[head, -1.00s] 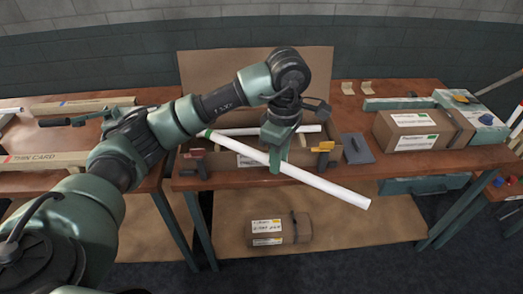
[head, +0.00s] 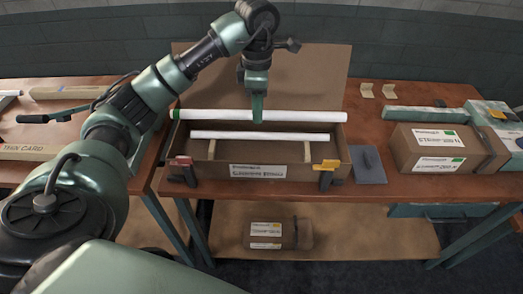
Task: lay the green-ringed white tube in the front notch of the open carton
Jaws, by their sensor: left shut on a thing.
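My left gripper (head: 258,116) is shut on the green-ringed white tube (head: 310,116) near its middle. The tube is level and runs left to right, its green ring at the left end. In the picture it lies across the back part of the open carton (head: 200,170); its exact height above the carton is hard to tell. A second white tube (head: 260,136) lies inside the carton, parallel to it and nearer the front. Wooden supports (head: 308,152) show in front of that second tube; their notches are too small to make out. My right gripper is not in view.
A red clamp (head: 182,170) and a yellow-topped clamp (head: 327,175) stand at the carton's front corners. A grey plate (head: 368,164) lies right of it, then a closed brown box (head: 435,145).

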